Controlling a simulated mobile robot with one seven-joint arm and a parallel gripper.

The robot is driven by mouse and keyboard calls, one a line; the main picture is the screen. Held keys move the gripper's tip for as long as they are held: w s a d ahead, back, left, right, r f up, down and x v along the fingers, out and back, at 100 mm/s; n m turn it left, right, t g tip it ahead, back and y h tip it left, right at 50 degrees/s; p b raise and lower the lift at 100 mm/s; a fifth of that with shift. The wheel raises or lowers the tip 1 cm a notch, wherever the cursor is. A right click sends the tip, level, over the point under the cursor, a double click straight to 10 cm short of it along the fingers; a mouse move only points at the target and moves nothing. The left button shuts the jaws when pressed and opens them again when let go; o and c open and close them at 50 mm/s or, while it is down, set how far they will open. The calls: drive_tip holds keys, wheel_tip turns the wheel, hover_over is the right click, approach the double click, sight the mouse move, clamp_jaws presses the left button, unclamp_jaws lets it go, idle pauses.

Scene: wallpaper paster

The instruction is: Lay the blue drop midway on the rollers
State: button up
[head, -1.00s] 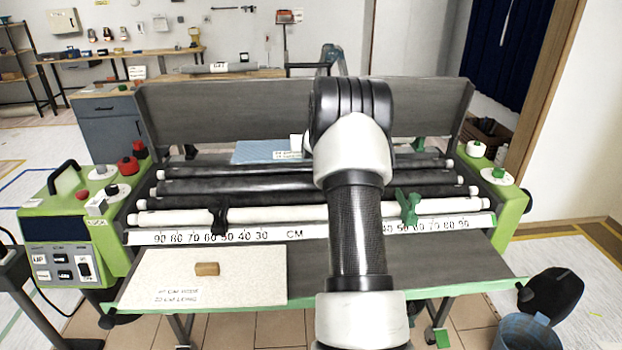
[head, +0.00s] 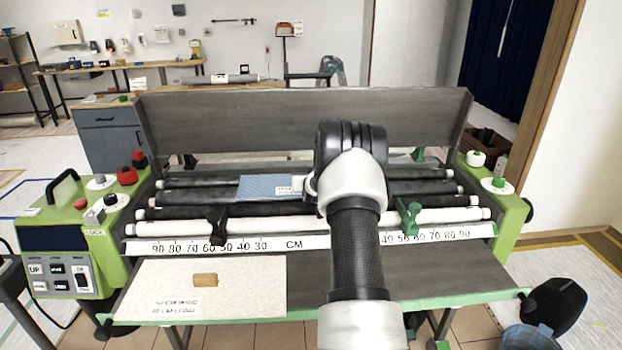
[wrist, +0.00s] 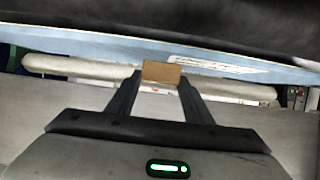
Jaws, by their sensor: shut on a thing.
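The blue drop (head: 262,187) is a flat light-blue sheet with a printed white label. It lies over or just above the black rear rollers (head: 215,195), left of my arm; contact cannot be told. Its right part is hidden by my wrist. In the wrist view the drop (wrist: 95,50) shows as a thin strip across the picture, its label to the right. My gripper (wrist: 160,78) is shut on a small brown block (wrist: 161,72) at the drop's edge. In the head view my gripper is hidden behind my wrist.
A white front roller (head: 265,223) and a centimetre scale (head: 290,243) run across the front. A cream sheet (head: 240,290) with a brown block (head: 205,280) lies on the front table. A black clip (head: 217,225) and green clip (head: 408,217) stand near the scale. A grey panel (head: 240,120) rises behind.

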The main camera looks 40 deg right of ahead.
drive_tip(key=shift+f, duration=0.15)
drive_tip(key=o, duration=1.3)
drive_tip(key=shift+c, duration=0.2)
drive_tip(key=shift+s+a+r, duration=0.1)
drive_tip(key=shift+s+r, duration=0.05)
drive_tip(key=shift+r, duration=0.15)
drive_tip(key=v, duration=1.1)
drive_tip(key=shift+s+a+p, duration=0.2)
drive_tip(key=shift+s+p, duration=0.05)
drive_tip(key=shift+p, duration=0.15)
